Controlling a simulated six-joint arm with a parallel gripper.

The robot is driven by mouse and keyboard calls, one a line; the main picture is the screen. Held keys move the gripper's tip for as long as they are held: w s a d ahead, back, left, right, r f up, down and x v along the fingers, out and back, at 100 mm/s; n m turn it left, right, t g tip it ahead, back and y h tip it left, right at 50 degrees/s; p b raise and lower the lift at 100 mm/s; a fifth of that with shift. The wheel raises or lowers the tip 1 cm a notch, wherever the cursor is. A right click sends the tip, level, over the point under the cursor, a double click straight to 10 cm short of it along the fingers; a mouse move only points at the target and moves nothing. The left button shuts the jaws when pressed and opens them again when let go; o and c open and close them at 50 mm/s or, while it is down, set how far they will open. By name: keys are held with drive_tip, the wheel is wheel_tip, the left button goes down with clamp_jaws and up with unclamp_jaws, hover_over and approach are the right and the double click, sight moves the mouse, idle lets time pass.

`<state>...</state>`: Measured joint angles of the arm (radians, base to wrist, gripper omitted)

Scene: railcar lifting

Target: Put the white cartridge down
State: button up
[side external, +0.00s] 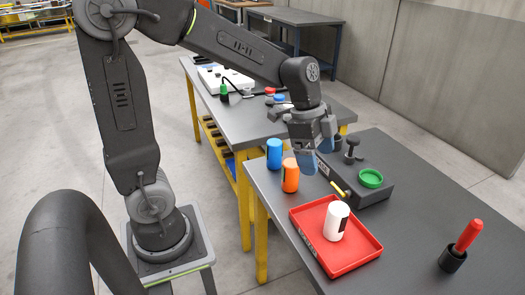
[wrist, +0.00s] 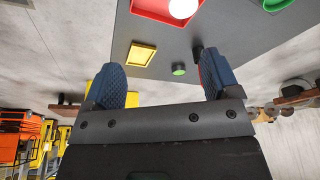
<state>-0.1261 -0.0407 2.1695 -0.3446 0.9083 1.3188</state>
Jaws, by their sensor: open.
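The white cartridge (side external: 337,221) stands upright in the red tray (side external: 313,261) on the dark table. My gripper (side external: 315,154) is open and empty, above and behind the tray, near the grey block (side external: 369,184). It is apart from the cartridge. In the wrist view, my gripper's (wrist: 160,65) two blue pads stand wide apart with nothing between them. The cartridge (wrist: 184,8) and the tray (wrist: 150,12) are partly cut off at the top edge there.
An orange cartridge (side external: 290,176) and a blue cartridge (side external: 274,153) stand left of the gripper. A green ring (side external: 371,178) sits on the grey block. A red-handled tool (side external: 467,236) stands in a black holder (side external: 452,260) at right. The table between tray and holder is clear.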

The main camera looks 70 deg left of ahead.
drive_tip(key=s+r+n+t+y, duration=0.2)
drive_tip(key=s+r+n+t, duration=0.1)
drive_tip(key=s+n, duration=0.8)
drive_tip(key=s+r, duration=0.1)
drive_tip(key=s, duration=0.1)
drive_tip(key=shift+s+r+t+y, duration=0.35)
drive_tip(key=shift+s+t+y, duration=0.05)
